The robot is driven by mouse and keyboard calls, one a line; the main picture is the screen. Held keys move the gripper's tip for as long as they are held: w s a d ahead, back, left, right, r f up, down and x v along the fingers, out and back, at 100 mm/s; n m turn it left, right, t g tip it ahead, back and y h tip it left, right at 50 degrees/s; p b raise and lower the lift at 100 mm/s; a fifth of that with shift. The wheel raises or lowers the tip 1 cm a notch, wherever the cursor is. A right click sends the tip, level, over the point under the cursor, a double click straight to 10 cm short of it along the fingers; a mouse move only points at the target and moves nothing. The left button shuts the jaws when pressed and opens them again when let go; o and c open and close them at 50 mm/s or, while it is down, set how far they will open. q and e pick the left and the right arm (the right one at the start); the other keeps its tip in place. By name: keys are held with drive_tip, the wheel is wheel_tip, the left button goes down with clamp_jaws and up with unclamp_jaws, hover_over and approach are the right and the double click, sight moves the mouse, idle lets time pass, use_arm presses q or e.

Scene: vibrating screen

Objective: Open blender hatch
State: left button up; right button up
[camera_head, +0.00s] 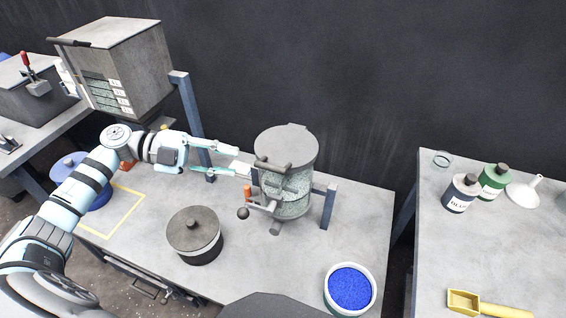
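The blender is a grey speckled drum (287,148) with a flat lid, standing on the middle table. A dark bar (272,164) crosses its front, above a lighter speckled section (290,190). A small red-orange handle (247,194) and a dark ball knob (243,213) stick out at its lower left. My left gripper (243,160) reaches in from the left. Its two pale fingers are apart, with tips close to the drum's left side near the dark bar. I cannot tell whether they touch it. Nothing shows between them. My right gripper is not in view.
On the same table (250,280) are a lidded dark pot (194,234), a bowl of blue granules (349,288) and a blue container (82,182). Blue-grey posts (328,207) flank the drum.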

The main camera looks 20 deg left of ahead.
use_arm(q)
approach(279, 168)
drive_tip(key=shift+w+d+f, duration=0.35)
drive_tip(key=shift+d+f, duration=0.1)
drive_tip(key=shift+d, duration=0.15)
drive_tip(key=shift+w+d+f, duration=0.35)
drive_tip(key=shift+d+f, duration=0.05)
drive_tip(key=shift+d, duration=0.2)
drive_tip(key=x, duration=0.7)
drive_tip(key=shift+w+a+f+p, duration=0.2)
drive_tip(key=shift+w+p, duration=0.1)
drive_tip(key=shift+w, duration=0.1)
drive_tip(key=shift+d, duration=0.4)
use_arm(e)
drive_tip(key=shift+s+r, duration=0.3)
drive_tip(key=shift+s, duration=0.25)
use_arm(q)
drive_tip(key=shift+f, duration=0.15)
clamp_jaws()
